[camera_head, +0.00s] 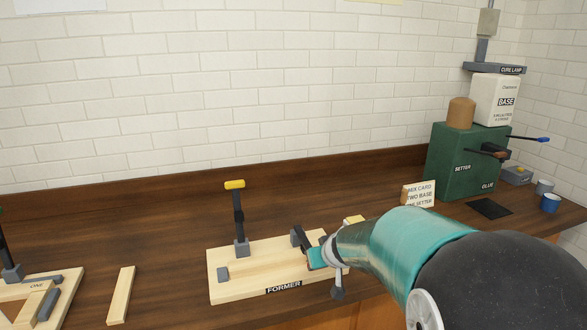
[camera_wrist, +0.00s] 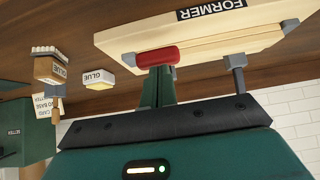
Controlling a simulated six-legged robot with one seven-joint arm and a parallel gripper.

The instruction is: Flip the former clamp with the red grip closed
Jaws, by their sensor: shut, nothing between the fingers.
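The former (camera_head: 225,289) is a pale wooden board on the bench, labelled FORMER. Its clamp with the yellow grip (camera_head: 235,185) stands upright at the board's left. The red grip (camera_wrist: 158,57) shows in the wrist view, beside the board's edge (camera_wrist: 245,42). In the head view my arm hides the red grip, and only a dark part (camera_head: 300,237) shows near there. My gripper (camera_wrist: 156,84) is shut and empty, its fingertips right at the red grip; I cannot tell whether they touch. Its tip (camera_head: 317,258) is over the board's right side in the head view.
A glue block (camera_wrist: 97,79) and a brush (camera_wrist: 50,70) lie near the former. A loose wooden strip (camera_head: 121,295) and another frame (camera_head: 62,300) are at left. The bench behind is clear.

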